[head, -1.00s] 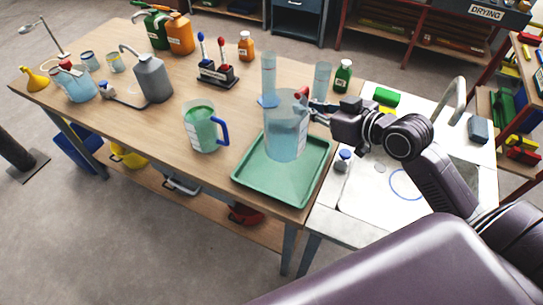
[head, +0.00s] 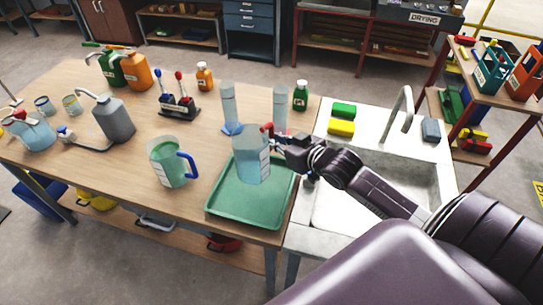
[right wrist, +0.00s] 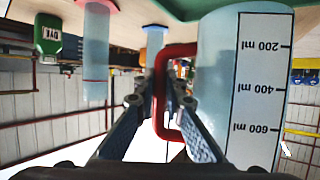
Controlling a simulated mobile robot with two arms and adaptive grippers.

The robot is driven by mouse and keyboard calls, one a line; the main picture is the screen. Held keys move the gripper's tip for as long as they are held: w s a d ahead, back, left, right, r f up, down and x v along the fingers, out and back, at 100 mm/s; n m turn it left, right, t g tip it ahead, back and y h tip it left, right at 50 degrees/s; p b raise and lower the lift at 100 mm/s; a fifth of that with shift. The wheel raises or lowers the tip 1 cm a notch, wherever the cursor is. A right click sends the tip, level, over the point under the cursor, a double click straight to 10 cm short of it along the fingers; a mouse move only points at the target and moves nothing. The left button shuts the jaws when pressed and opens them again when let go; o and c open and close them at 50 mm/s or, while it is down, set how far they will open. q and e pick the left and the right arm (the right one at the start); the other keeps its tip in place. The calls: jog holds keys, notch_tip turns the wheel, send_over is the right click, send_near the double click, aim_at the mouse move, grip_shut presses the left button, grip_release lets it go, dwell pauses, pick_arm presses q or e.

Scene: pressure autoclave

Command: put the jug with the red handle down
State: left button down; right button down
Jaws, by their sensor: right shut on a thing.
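The clear, bluish jug with the red handle (head: 250,160) is upright at the green tray (head: 228,208) on the table's right end. I cannot tell if its base touches the tray. In the right wrist view, which is upside down, the jug (right wrist: 245,80) fills the right side with its millilitre scale showing. My right gripper (head: 277,143) is shut on the red handle (right wrist: 172,60), on the jug's right side in the head view. In the right wrist view my gripper's fingers (right wrist: 160,105) flank the handle. My left gripper is not in view.
A jug with a blue handle (head: 167,165) and green liquid stands left of the tray. Two tall cylinders (head: 229,105) (head: 280,108) and a green bottle (head: 300,95) stand behind. The sink (head: 390,170) is to the right. The tray's front part is bare.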

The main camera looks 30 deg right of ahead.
notch_tip(320, 180, down, 8)
jog(key=shift+r, duration=0.2)
dwell(0.3)
jog(key=c, duration=2)
grip_release()
jog(key=shift+f, duration=0.1)
jog(key=shift+p, duration=0.3)
jog(key=b+v, duration=0.1)
jog(key=v, duration=1.1)
